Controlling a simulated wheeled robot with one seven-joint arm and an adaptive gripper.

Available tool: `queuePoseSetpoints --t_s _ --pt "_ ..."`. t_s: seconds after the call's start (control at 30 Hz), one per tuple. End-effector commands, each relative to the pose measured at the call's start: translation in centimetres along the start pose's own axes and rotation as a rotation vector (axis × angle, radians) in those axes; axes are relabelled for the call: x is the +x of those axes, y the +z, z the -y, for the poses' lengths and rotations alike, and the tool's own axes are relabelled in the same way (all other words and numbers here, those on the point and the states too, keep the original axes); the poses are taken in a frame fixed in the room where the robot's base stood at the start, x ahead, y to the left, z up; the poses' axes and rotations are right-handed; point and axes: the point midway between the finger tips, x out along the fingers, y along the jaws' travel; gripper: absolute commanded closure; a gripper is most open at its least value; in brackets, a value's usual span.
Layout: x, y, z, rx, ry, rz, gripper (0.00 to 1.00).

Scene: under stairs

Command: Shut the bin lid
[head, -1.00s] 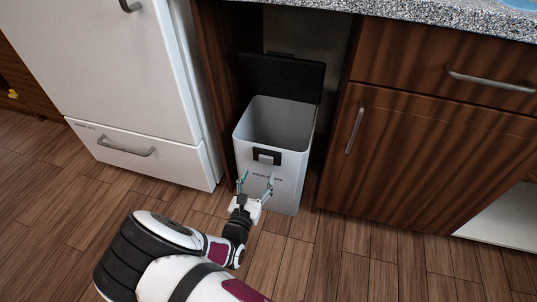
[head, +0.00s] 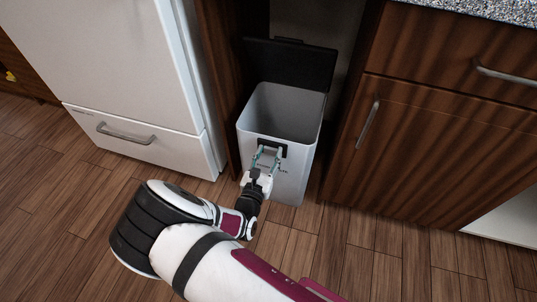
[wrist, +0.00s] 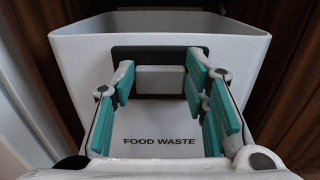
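The bin (head: 295,180) is a light grey box with its top open, standing in the gap between the fridge and the cabinet. Its black lid (head: 290,64) is raised and leans back behind the opening. In the wrist view the bin's front (wrist: 160,120) reads "FOOD WASTE" and has a grey latch button (wrist: 160,79) in a dark recess. My gripper (head: 268,150) is in front of the bin, its teal-padded fingers apart on either side of the latch; it also shows in the wrist view (wrist: 158,82). It holds nothing. I cannot tell whether the fingertips touch the bin. The lid is not visible in the wrist view.
A white fridge (head: 125,80) stands close on the left, with a drawer handle low down. A dark wood cabinet (head: 430,150) with metal handles stands close on the right. A speckled counter (head: 480,8) is above it. The wood floor (head: 60,180) in front is clear.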

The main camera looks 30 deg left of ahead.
Motion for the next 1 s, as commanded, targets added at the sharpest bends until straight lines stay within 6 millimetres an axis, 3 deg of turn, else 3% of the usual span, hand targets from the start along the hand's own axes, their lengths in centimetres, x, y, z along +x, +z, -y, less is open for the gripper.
queuePoseSetpoints --t_s 0.03,0.1,0.63,0.67,0.73,1.0 --pt "0.00 0.00 0.00 0.001 0.000 0.000 0.90" --pt "0.00 0.00 0.00 0.001 0.000 0.000 1.00" --pt "-0.03 -0.06 -0.01 0.001 0.000 -0.002 1.00" --pt "-0.03 -0.06 -0.01 0.001 0.000 -0.002 0.57" --pt "-0.03 -0.07 -0.01 0.001 0.000 -0.002 0.41" --pt "-0.01 -0.04 0.00 0.000 0.000 -0.001 0.38"
